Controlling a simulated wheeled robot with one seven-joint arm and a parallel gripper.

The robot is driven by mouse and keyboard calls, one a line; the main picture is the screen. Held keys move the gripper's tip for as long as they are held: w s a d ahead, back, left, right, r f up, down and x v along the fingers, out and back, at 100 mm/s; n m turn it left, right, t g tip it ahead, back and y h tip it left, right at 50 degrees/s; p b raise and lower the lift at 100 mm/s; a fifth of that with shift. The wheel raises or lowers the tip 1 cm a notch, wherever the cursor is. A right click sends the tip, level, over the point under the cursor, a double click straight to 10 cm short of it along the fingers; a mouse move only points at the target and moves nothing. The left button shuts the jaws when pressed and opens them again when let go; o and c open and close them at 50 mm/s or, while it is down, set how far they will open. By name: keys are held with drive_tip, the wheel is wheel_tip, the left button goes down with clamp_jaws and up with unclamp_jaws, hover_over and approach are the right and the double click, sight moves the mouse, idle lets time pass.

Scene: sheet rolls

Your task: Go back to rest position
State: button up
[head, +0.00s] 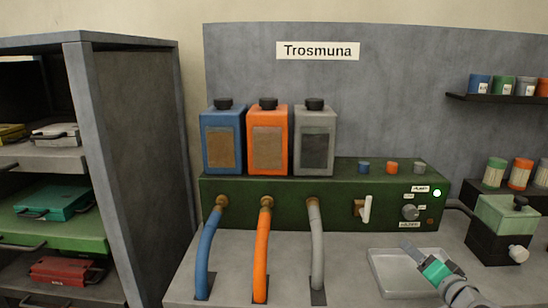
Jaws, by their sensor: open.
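My gripper (412,249) shows at the lower right in the head view, with a teal band behind its fingers. It is open, and I see nothing held in it. It reaches in from the bottom edge over a shallow pale tray (381,278) on the grey bench, and covers part of it. From this angle I cannot tell how high above the tray it is.
A green machine (290,190) with blue, orange and grey tanks, hoses and a lit lamp stands behind. A pale green box with a dark base (500,245) stands to the right. A grey shelf unit (130,130) with coloured cases stands left.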

drive_tip(key=s+a+r+n+g+p, duration=0.1)
drive_tip(key=s+a+n+g+p, duration=0.15)
drive_tip(key=a, duration=0.35)
drive_tip(key=s+a+r+n+g+y+p, duration=0.1)
drive_tip(key=a+n+g+p, duration=0.1)
drive_tip(key=a+p, duration=0.3)
drive_tip(key=s+a+r+n+g+p, duration=0.1)
drive_tip(key=s+a+n+g+p, duration=0.15)
drive_tip(key=a, duration=0.45)
drive_tip(key=s+a+r+n+g+h+p, duration=0.1)
drive_tip(key=s+a+g+p, duration=0.1)
drive_tip(key=s, duration=0.5)
drive_tip(key=s+a+r+g+h+p, duration=0.1)
drive_tip(key=s+a+r+g+p, duration=0.1)
drive_tip(key=s, duration=0.5)
drive_tip(key=shift+s+a+r+n+g+p, duration=0.15)
drive_tip(key=shift+s+r+n+g+p, duration=0.2)
drive_tip(key=shift+g, duration=0.35)
drive_tip(key=shift+f, duration=0.1)
